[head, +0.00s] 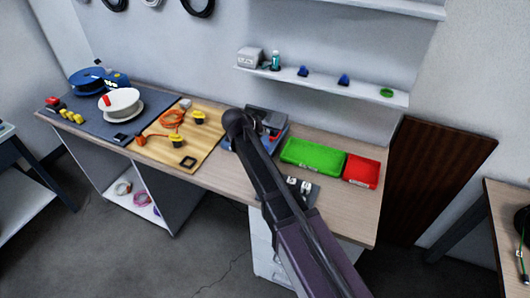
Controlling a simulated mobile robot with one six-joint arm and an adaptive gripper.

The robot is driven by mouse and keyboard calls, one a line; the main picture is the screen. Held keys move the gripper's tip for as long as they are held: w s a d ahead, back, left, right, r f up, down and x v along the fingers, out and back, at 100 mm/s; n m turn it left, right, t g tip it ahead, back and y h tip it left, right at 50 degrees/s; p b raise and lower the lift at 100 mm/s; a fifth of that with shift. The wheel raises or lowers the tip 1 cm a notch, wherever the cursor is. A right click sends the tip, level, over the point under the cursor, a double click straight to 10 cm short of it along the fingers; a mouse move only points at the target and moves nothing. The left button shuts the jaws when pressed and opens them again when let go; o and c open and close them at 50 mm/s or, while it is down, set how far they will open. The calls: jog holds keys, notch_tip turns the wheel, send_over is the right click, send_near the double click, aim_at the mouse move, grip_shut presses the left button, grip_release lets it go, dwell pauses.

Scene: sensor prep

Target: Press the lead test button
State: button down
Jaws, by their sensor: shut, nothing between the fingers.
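No thing here can be surely made out as the lead test button. A grey-and-blue device (275,125) with a small red part stands on the workbench behind my arm, which hides part of it. My arm reaches up from the bottom right to a dark round joint beside that device. My gripper cannot be made out; the arm seems to hide it. Two small yellow-and-black pieces, one further back (198,117) and one nearer (177,141), sit on a wooden board (207,139) left of the arm.
An orange cable (172,119) lies on the board. Left of it, a dark mat (86,121) holds a white spool (122,102) and a blue spool (86,80). Right of the arm are a green tray (312,156) and a red tray (361,171). A wall shelf (320,85) hangs above.

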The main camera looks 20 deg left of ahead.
aim_at(267, 147)
jog(key=shift+f+b, duration=2.2)
jog(key=shift+f, duration=0.35)
jog(key=shift+f+b, duration=0.85)
jog(key=shift+b, duration=0.05)
dwell(0.6)
jog(key=shift+r, duration=0.15)
jog(key=shift+r+p, duration=0.75)
jog(key=shift+p, duration=0.15)
jog(key=shift+r, duration=0.1)
jog(key=shift+r+p, duration=2.4)
jog(key=shift+p, duration=0.15)
jog(key=shift+d, duration=0.15)
